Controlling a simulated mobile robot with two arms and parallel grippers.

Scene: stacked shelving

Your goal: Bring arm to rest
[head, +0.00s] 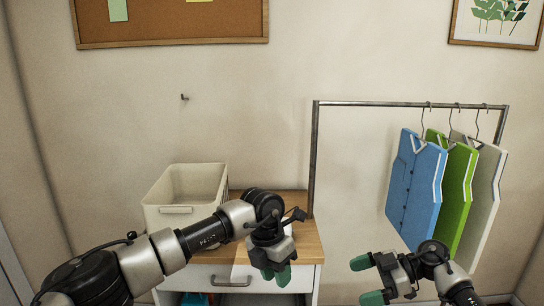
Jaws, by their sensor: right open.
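My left arm comes in from the lower left and crosses in front of the wooden-topped cabinet (308,250). My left gripper (276,274) points down in front of the cabinet's drawer, with its green fingertips close together. Whether they are open or shut is unclear, and I see nothing held in them. My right gripper (367,280) is at the lower right, in front of and below the hanging clothes. Its two green fingertips are spread apart and nothing is between them.
A cream bin (182,216) stands on the cabinet's left side, behind my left arm. A metal clothes rack (410,104) at the right holds a blue garment (412,190), a green garment (458,195) and a pale garment (487,200). A small hook (184,97) is on the wall.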

